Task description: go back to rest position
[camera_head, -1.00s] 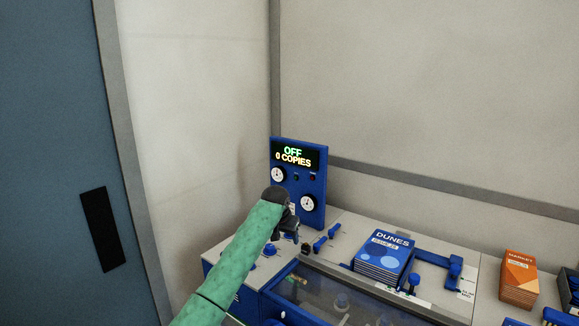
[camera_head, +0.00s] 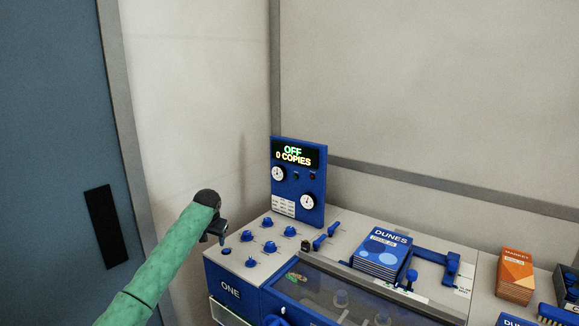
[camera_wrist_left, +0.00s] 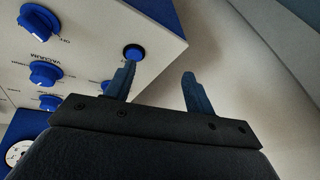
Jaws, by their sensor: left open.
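My left gripper (camera_head: 217,233) is at the end of the green arm, in the air beside the left edge of the machine's knob panel (camera_head: 255,252). In the left wrist view the same gripper (camera_wrist_left: 160,85) is open, with nothing between its two fingers. A round blue button (camera_wrist_left: 134,53) shows near the panel corner, and a blue knob (camera_wrist_left: 45,73) lies farther left. The upright blue control box (camera_head: 298,182) reads "OFF" and "0 COPIES". My right gripper is not in view.
A stack of blue DUNES booklets (camera_head: 382,253) sits on the machine top. An orange MARKET stack (camera_head: 515,277) stands at the right. A clear cover (camera_head: 345,290) spans the front. A pale wall stands behind, and a blue door (camera_head: 50,150) is at the left.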

